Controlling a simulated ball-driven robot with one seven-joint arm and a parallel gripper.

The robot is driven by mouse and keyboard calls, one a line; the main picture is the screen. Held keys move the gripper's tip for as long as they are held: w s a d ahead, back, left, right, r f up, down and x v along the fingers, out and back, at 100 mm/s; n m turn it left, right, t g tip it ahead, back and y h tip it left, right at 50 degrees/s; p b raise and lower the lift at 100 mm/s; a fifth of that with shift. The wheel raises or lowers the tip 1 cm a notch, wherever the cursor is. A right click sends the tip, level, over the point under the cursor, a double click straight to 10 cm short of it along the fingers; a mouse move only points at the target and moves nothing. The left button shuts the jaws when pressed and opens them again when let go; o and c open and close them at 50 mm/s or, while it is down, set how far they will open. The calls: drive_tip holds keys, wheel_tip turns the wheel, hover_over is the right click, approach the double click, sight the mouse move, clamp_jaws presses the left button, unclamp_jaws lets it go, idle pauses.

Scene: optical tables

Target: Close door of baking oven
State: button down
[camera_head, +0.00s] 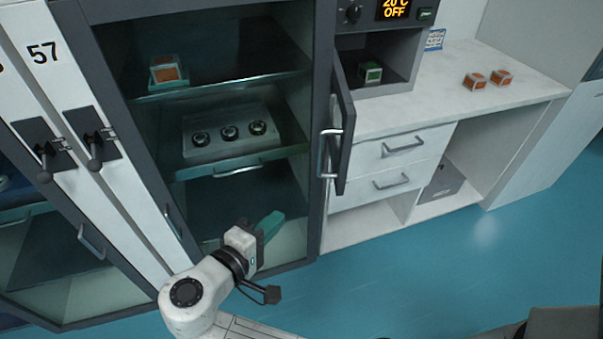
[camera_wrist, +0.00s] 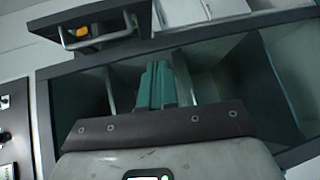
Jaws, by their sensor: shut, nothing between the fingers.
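The baking oven (camera_head: 380,40) stands on the white counter, with an orange display reading 20 °C OFF on its dark panel. Its door (camera_head: 345,125) is swung wide open on the left side and is seen nearly edge-on. A metal door handle (camera_head: 328,153) faces left. The oven cavity is open and holds a small green-and-white box (camera_head: 369,73). My gripper (camera_head: 271,224) has teal fingers held together and empty. It is low in front of the glass cabinet, below and left of the oven door, and apart from it. The fingers also show in the wrist view (camera_wrist: 157,86).
The dark-framed glass cabinet (camera_head: 318,200) beside the counter holds a rack with several round items and an orange box (camera_head: 167,73). White drawers (camera_head: 390,165) are under the counter. Two orange boxes (camera_head: 475,82) lie on the counter. Blue floor (camera_head: 420,260) in front is clear.

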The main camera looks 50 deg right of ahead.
wheel_tip(320, 180, up, 4)
drive_tip(key=w+a+h, duration=0.2)
drive_tip(key=s+d+p, duration=0.2)
drive_tip(key=d+p, duration=0.1)
drive_tip(key=d, duration=0.9)
drive_tip(key=shift+d, duration=0.4)
drive_tip(key=shift+r, duration=0.1)
